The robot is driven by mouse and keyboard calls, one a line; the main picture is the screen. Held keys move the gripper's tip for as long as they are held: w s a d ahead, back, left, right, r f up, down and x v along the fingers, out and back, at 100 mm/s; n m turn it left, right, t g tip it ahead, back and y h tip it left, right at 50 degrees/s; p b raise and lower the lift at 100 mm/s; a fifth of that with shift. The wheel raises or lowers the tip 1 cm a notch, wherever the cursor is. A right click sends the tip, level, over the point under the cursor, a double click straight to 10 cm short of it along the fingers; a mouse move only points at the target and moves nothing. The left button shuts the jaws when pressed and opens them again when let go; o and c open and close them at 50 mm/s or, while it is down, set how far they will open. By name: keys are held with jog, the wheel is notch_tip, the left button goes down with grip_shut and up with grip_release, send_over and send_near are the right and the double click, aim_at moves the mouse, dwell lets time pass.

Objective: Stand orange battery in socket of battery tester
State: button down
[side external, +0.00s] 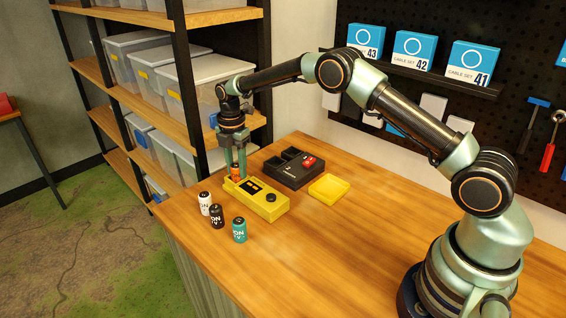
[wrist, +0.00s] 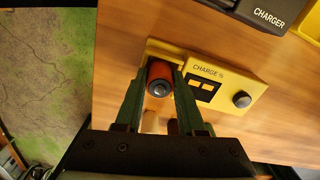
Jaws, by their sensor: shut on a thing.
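The yellow battery tester (side external: 266,204) lies on the wooden bench, with a dark display and a round black knob. In the wrist view the tester (wrist: 228,82) reads "CHARGE %". The orange battery (side external: 236,170) is upright at the tester's left end, between the fingers of my gripper (side external: 237,168). In the wrist view I look down on the battery's end (wrist: 159,80), and my gripper (wrist: 158,87) has a finger on each side of it. The battery's lower end and the socket are hidden, so I cannot tell how deep it sits.
White (side external: 204,203), black (side external: 217,216) and teal (side external: 239,230) batteries stand in front of the tester, near the bench's left edge. Behind it are a black charger (side external: 284,175) holding a red battery (side external: 309,161) and a yellow tray (side external: 328,188).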

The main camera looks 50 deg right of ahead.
jog(key=c, duration=0.5)
grip_release()
jog(key=shift+f, duration=0.15)
